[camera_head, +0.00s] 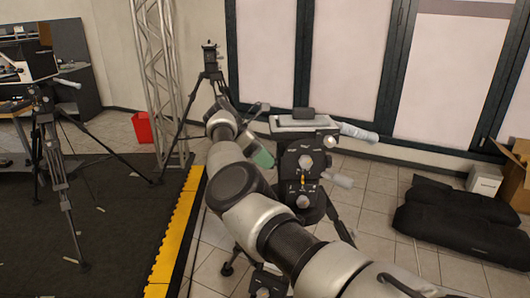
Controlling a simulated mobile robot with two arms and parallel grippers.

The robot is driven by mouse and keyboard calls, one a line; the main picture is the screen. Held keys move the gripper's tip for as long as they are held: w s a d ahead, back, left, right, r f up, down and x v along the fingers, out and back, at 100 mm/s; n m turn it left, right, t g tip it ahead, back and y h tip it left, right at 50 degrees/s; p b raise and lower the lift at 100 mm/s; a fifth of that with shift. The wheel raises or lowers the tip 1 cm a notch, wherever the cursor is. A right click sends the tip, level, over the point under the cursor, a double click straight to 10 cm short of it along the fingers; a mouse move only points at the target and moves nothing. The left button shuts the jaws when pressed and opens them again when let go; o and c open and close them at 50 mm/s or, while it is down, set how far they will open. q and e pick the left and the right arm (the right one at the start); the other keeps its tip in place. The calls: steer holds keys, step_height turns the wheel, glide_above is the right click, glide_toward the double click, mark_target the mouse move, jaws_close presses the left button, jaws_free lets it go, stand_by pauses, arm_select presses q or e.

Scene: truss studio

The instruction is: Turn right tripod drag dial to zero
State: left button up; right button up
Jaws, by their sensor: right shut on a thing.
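The right tripod (338,222) stands at the centre, with a black head (302,162) carrying silver knobs and small white markings. A grey-topped plate (300,124) sits on the head, and pale handles stick out to the right. My right arm comes in from the lower right and covers the head's left side. My right gripper (262,157) is at that left side, mostly hidden behind my arm, with a teal part showing. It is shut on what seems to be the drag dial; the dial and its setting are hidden. My left gripper is not in view.
A second tripod (50,135) stands on the dark mat at left; another (210,70) stands behind my arm. A truss (164,75) rises beside a red bin (142,127). Yellow edging (177,235) borders the mat. Black cushions (465,222) and a cardboard box (515,175) lie right.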

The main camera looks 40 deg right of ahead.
stand_by(0.3)
steer(key=o, duration=0.9)
